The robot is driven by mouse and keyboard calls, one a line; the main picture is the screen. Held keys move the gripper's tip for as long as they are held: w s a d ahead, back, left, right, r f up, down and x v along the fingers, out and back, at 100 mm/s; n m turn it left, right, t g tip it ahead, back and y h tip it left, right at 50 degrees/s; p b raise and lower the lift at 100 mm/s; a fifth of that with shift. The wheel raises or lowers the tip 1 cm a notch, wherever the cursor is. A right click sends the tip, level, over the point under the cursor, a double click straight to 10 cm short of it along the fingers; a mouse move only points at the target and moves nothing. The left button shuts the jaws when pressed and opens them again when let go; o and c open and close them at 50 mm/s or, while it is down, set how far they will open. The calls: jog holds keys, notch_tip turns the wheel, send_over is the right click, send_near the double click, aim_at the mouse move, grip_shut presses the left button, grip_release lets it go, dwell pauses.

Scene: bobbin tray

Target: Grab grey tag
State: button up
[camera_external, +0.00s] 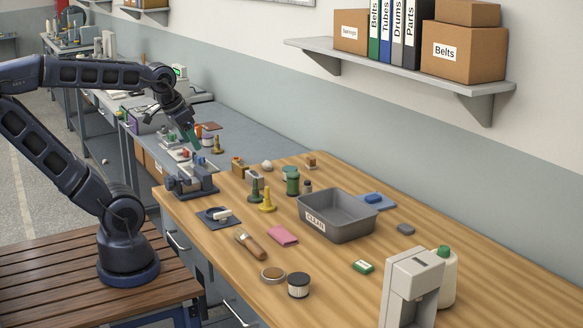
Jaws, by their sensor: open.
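I cannot make out for sure which thing is the grey tag. A small, flat dark grey piece (406,229) lies on the wooden bench to the right of the grey bin, but at this size I cannot tell whether it is a tag. My gripper (194,143) is raised above the far left end of the bench, pointing down and to the right. It is open, and no held thing shows in it. It is well apart from the dark grey piece. Its fingertips are small and partly lost against the things behind.
A grey bin (345,237) labelled "CLEAN" stands mid-bench. A blue-grey fixture (191,186) is below my gripper. Yellow (267,203) and green pieces (292,184), a brush (250,246), a pink cloth (283,235) and a grey machine (410,287) also stand or lie about.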

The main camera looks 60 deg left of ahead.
jog(key=w+d+r+m+g+h, duration=0.1)
jog(key=w+d+r+m, duration=0.15)
jog(key=w, duration=0.55)
jog(key=w+d+r+m, duration=0.1)
jog(key=w+r+m, duration=0.15)
jog(key=w, duration=0.65)
jog(key=m+g+h, duration=0.3)
jog(key=m+g, duration=0.1)
jog(key=m, duration=0.9)
send_over(405, 226)
jog(key=a, duration=0.3)
jog(key=f, duration=3.1)
jog(key=shift+w+f, duration=0.15)
jog(key=shift+w, duration=0.05)
jog(key=shift+h, duration=0.3)
jog(key=shift+x, duration=2.7)
jog(key=shift+s+d, duration=0.1)
jog(key=shift+d, duration=0.1)
jog(key=c, duration=1.1)
jog(key=shift+o, duration=0.2)
